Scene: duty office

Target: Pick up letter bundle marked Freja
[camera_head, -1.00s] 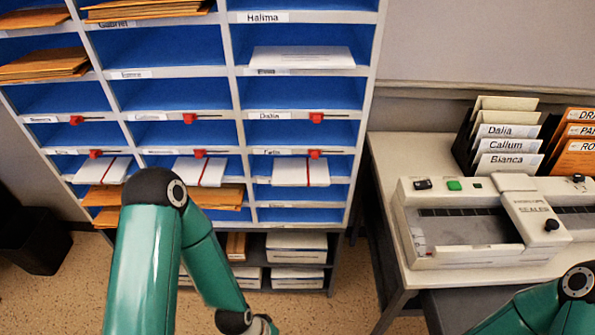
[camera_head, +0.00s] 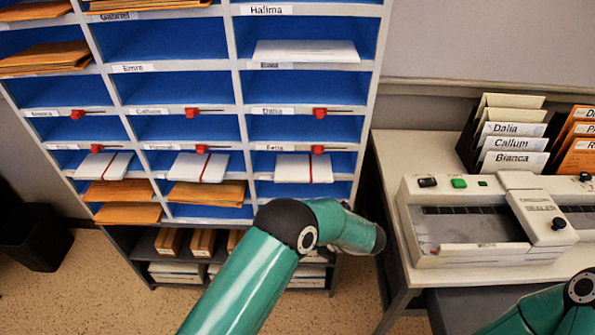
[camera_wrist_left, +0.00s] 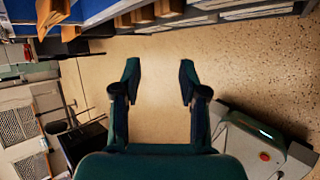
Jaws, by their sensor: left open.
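Three white letter bundles with red bands lie in a lower row of the pigeonhole rack: a left one (camera_head: 103,165), a middle one (camera_head: 199,167) and a right one (camera_head: 303,168). The label (camera_head: 275,147) above the right one is too blurred to read surely; I cannot make out the name Freja on any bundle. My left gripper (camera_wrist_left: 157,78) is open and empty in the left wrist view, over bare floor. In the head view its arm is in front of the rack's lower right, with the gripper itself out of sight. My right gripper is not in view.
The rack (camera_head: 233,75) has blue slots, some with brown envelopes (camera_head: 207,193), and red tabs. To its right a table (camera_head: 398,148) holds a sealer machine (camera_head: 480,225) and labelled file folders (camera_head: 515,145). A dark bin (camera_head: 35,240) stands at the left. Floor before the rack is clear.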

